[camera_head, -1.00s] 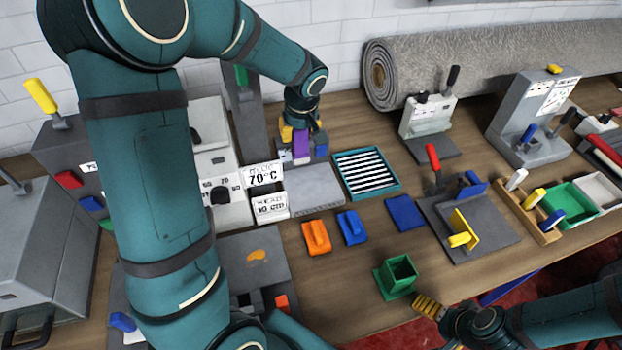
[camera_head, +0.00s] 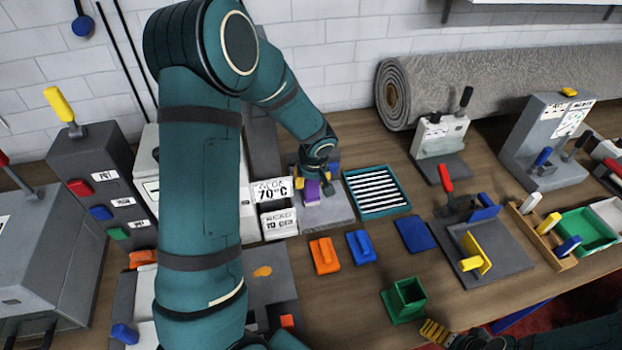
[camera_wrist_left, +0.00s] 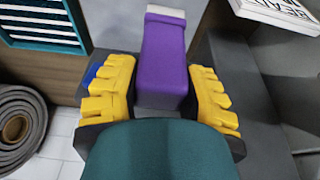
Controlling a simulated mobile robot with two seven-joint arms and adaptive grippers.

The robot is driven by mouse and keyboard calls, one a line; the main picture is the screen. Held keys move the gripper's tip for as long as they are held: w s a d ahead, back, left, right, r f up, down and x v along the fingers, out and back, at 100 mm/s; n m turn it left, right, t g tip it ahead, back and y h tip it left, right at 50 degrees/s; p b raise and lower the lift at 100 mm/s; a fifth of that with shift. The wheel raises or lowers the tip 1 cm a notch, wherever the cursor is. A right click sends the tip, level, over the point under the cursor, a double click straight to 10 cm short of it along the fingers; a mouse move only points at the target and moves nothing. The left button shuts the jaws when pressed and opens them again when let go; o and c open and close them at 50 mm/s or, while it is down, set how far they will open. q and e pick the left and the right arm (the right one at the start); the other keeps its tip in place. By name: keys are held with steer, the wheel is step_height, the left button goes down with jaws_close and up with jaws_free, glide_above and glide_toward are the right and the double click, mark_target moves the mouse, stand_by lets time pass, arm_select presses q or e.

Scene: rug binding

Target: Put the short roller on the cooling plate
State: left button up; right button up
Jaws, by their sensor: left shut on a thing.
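My left gripper (camera_head: 317,178) is shut on a purple block-shaped piece with a pale end, probably the handle of the short roller. In the left wrist view the purple piece (camera_wrist_left: 163,60) lies between the yellow fingers (camera_wrist_left: 160,98). In the head view the purple piece (camera_head: 312,190) is over the grey slab (camera_head: 335,210); I cannot tell whether it touches. A teal-framed plate with black and white stripes, likely the cooling plate (camera_head: 407,207), lies just right of the slab. My right gripper (camera_head: 433,331) is at the bottom edge, partly visible; its opening is unclear.
A 70°C sign (camera_head: 271,191) stands close left of the slab. Orange (camera_head: 324,256) and blue (camera_head: 361,247) handled blocks, a flat blue pad (camera_head: 415,234) and a green holder (camera_head: 404,300) lie in front. A rolled grey rug (camera_head: 480,85) lies along the wall.

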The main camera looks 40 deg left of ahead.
arm_select(q)
steer(key=shift+f, duration=0.1)
steer(key=o, duration=1.1)
steer(key=shift+r, duration=0.3)
steer(key=v, duration=1.2)
steer(key=shift+p, duration=0.3)
steer(key=shift+f, duration=0.15)
